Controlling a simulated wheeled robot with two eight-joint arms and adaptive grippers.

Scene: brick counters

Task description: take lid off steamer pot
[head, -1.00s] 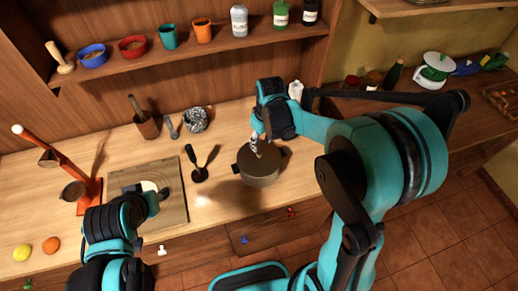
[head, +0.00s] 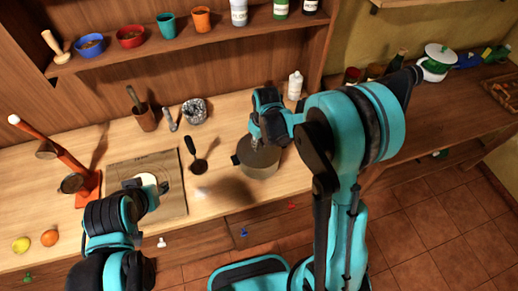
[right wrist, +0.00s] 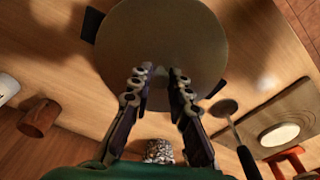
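A dark grey-brown pot (head: 258,165) with small dark side handles stands upright on the wooden counter. Its flat round top (right wrist: 170,35) fills the upper part of the right wrist view. My right gripper (head: 255,140) is at the pot's back-left top edge.
A dark ladle (head: 197,165) lies left of the pot. A wooden board (head: 170,205) lies further left. A speckled pot (head: 194,111) and a white bottle (head: 295,85) stand behind. A white pot with a green band (head: 436,65) stands on the right counter.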

